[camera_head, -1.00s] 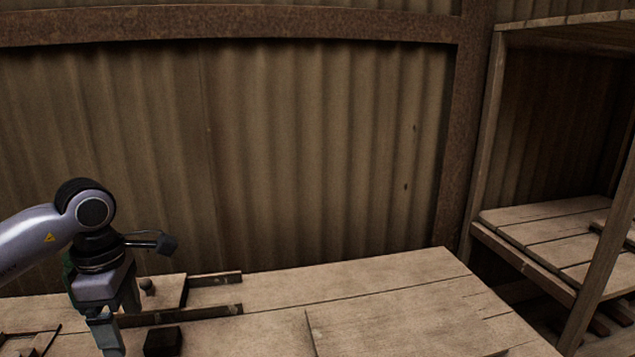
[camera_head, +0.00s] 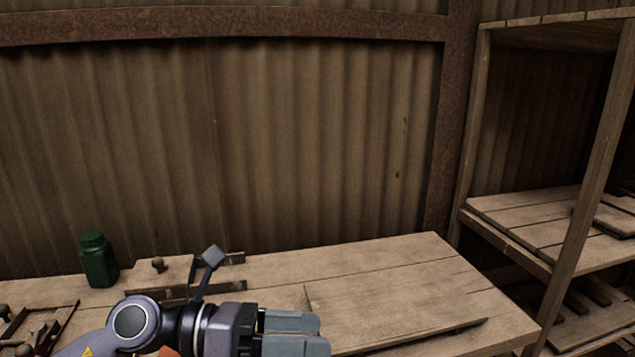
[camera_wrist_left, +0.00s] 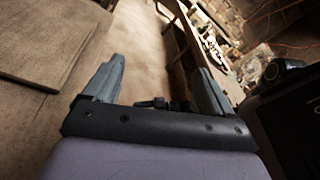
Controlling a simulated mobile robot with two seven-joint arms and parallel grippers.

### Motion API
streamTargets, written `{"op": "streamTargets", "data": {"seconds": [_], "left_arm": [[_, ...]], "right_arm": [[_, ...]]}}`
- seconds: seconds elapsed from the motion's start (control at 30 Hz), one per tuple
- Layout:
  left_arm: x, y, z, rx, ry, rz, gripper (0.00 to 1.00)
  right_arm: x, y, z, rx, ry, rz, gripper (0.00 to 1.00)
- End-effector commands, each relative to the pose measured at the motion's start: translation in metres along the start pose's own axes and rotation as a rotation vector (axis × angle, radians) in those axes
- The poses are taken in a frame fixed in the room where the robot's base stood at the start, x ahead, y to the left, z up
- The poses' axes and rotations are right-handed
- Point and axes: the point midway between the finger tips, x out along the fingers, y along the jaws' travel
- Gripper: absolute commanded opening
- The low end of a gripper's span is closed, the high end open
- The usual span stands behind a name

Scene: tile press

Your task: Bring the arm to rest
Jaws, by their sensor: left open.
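My left arm comes in low from the left in the head view. Its gripper (camera_head: 318,334) points to the right above the front part of the wooden table (camera_head: 375,260). The jaws are open, with two grey fingers apart and nothing visible between them. In the left wrist view the open gripper (camera_wrist_left: 160,85) also shows empty, with a wooden surface and clutter beyond it. My right gripper is in neither view.
A green jar (camera_head: 99,262) stands at the table's left back. A knobbed wooden piece (camera_head: 158,267) with dark rails is beside it. A dark-edged frame (camera_head: 40,328) lies far left. A wooden shelf (camera_head: 540,220) stands at right. The table's right part holds only a flat board.

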Motion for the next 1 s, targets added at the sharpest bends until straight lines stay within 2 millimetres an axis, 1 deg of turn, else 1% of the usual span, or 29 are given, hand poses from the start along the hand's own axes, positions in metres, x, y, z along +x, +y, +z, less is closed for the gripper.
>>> {"op": "streamTargets", "data": {"seconds": [0.03, 0.1, 0.2, 0.27, 0.33, 0.4, 0.47, 0.57, 0.6, 0.67, 0.77, 0.8, 0.83, 0.87, 0.9, 0.93, 0.97, 1.0], "left_arm": [[0.004, -0.008, 0.009, -0.079, -0.113, -0.023, 0.85], [0.003, -0.014, 0.026, -0.194, -0.274, -0.042, 0.85], [-0.008, -0.014, 0.046, -0.376, -0.498, -0.055, 0.85], [-0.019, -0.009, 0.054, -0.492, -0.627, -0.055, 0.85], [-0.035, 0.0, 0.059, -0.635, -0.776, -0.047, 0.85], [-0.053, 0.013, 0.059, -0.783, -0.919, -0.031, 0.85], [-0.069, 0.025, 0.053, -0.912, -1.039, -0.008, 0.85], [-0.097, 0.047, 0.032, -1.135, -1.228, 0.043, 0.85], [-0.108, 0.055, 0.02, -1.225, -1.301, 0.069, 0.85], [-0.124, 0.066, -0.002, -1.361, -1.405, 0.114, 0.85], [-0.147, 0.079, -0.047, -1.589, -1.569, 0.207, 0.85], [-0.155, 0.082, -0.068, -1.681, -1.631, 0.251, 0.85], [-0.16, 0.083, -0.084, -1.749, -1.676, 0.286, 0.85], [-0.166, 0.083, -0.101, -1.817, -1.719, 0.324, 0.85], [-0.172, 0.081, -0.124, -1.907, -1.774, 0.378, 0.85], [-0.175, 0.078, -0.141, -1.972, -1.812, 0.421, 0.85], [-0.179, 0.074, -0.158, -2.035, -1.849, 0.464, 0.85], [-0.182, 0.069, -0.178, -2.112, -1.89, 0.522, 0.85]], "right_arm": [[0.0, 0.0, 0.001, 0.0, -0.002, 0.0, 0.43], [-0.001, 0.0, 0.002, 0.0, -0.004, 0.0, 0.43], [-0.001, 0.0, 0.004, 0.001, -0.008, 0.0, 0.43], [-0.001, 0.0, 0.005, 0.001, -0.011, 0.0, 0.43], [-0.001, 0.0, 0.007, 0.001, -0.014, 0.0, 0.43], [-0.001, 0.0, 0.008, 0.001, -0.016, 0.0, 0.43], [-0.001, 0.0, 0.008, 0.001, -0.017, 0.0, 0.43], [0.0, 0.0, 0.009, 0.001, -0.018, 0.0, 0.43], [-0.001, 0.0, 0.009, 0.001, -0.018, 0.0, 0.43], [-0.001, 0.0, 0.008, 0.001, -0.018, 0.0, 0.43], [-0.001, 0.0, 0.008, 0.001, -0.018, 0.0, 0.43], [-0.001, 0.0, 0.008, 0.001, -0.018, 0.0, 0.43], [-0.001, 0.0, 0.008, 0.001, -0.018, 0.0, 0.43], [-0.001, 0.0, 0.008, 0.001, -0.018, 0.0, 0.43], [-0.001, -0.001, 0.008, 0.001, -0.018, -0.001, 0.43], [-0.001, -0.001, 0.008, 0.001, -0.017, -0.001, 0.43], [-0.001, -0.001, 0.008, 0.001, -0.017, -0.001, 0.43], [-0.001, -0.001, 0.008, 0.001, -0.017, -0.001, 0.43]]}}
